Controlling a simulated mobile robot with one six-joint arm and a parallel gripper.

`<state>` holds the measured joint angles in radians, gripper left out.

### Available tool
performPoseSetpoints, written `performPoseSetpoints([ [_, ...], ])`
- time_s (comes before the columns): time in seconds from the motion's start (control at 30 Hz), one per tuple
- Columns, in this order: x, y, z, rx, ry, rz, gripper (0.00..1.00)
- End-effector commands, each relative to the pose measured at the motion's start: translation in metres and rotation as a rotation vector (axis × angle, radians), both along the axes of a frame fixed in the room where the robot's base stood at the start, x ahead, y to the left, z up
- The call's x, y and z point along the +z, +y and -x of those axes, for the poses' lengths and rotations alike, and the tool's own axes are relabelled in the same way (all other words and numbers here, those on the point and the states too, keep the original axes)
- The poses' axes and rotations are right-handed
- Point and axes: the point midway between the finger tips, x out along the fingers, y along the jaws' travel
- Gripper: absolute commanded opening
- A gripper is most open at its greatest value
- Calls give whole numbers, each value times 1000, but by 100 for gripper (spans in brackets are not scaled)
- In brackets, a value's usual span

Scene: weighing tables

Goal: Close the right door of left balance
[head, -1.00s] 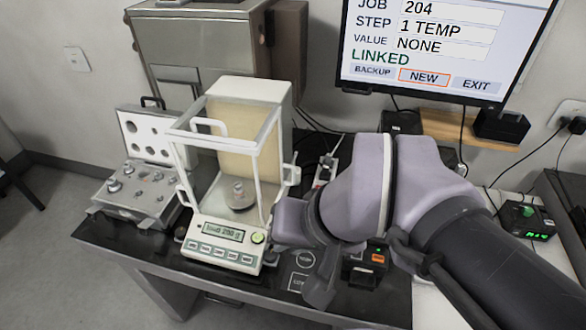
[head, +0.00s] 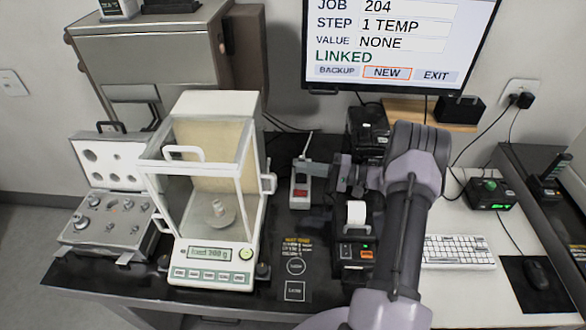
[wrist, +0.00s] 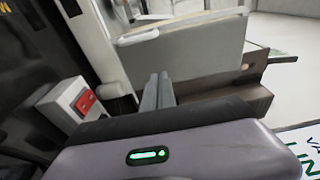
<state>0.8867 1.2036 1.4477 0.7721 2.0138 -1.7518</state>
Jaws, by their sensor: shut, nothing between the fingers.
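The left balance (head: 205,265) stands on the dark table in the head view, with a clear draft shield and lit display. A small metal weight (head: 218,207) stands on its pan inside. The right door's white handle (head: 268,184) sticks out from the right side; I cannot tell exactly how far the clear door is shut. My gripper (head: 301,168) is to the right of this handle, apart from it, above the red-switch box. In the wrist view my fingers (wrist: 158,91) are together and empty, with a white upright part of the balance (wrist: 92,45) beyond to the left.
The red-switch box (head: 300,193) stands right of the balance, and a small printer (head: 355,250) beyond it. A weight case (head: 105,222) lies open on the left. A metal cabinet (head: 150,60) stands behind. The monitor (head: 395,45) is at the upper right.

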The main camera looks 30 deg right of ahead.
Motion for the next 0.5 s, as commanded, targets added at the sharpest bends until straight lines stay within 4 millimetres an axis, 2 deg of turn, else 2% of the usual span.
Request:
performPoseSetpoints([
  [0.37, -2, 63, -54, 6, 3, 2, 0],
  [0.5, -1, 69, -29, 3, 5, 1, 0],
])
